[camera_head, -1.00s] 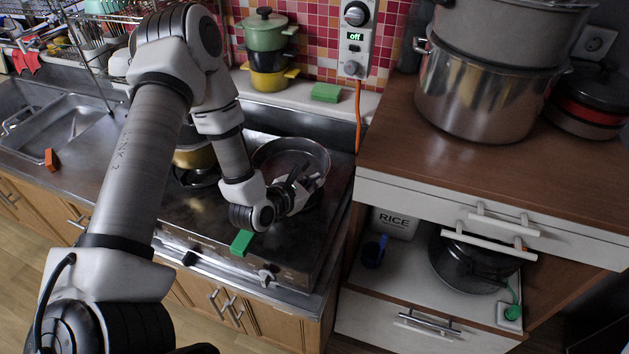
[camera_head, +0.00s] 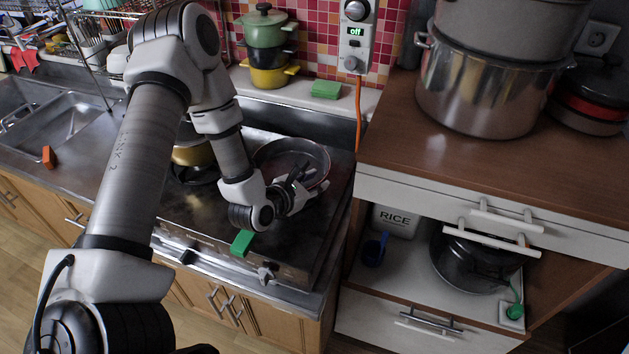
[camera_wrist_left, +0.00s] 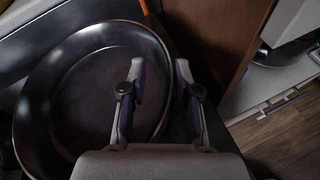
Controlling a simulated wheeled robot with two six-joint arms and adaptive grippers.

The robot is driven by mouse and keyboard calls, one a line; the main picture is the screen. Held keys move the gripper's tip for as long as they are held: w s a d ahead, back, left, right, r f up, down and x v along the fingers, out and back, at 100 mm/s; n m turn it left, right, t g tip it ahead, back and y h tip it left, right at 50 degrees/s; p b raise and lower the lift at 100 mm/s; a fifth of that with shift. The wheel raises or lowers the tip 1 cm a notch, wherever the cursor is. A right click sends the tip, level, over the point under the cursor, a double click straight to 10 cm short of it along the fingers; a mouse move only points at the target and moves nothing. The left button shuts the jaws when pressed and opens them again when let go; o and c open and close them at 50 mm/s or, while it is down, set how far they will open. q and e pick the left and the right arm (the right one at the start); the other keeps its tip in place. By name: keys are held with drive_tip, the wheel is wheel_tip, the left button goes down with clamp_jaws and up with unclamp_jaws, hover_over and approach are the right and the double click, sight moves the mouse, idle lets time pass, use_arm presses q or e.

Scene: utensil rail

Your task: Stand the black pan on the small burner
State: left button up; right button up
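The black pan (camera_head: 283,151) sits on the right part of the stove top (camera_head: 277,243), near the back wall. It also shows at the left of the left wrist view (camera_wrist_left: 85,85). My left gripper (camera_head: 307,182) is at the pan's near right rim. In the wrist view its two fingers (camera_wrist_left: 160,85) are apart, one over the pan's inside and one outside, with the rim between them. I cannot see either finger pressing on the rim. A dark burner (camera_head: 197,175) shows under a yellow pot at the left. I cannot tell which burner is the small one. My right gripper is out of view.
The yellow pot (camera_head: 193,155) stands left of the pan, partly behind my arm. A green block (camera_head: 241,242) is at the stove's front edge. A wooden cabinet (camera_head: 450,160) with large steel pots borders the stove's right side. The stove's front middle looks clear.

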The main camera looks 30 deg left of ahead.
use_arm(q)
drive_tip(key=shift+s+r+p, duration=0.1)
drive_tip(key=shift+r+p, duration=0.75)
drive_tip(key=shift+p, duration=0.05)
drive_tip(key=p+v, duration=0.5)
drive_tip(key=v, duration=0.6)
drive_tip(key=shift+s, duration=0.35)
drive_tip(key=shift+a+f, duration=0.1)
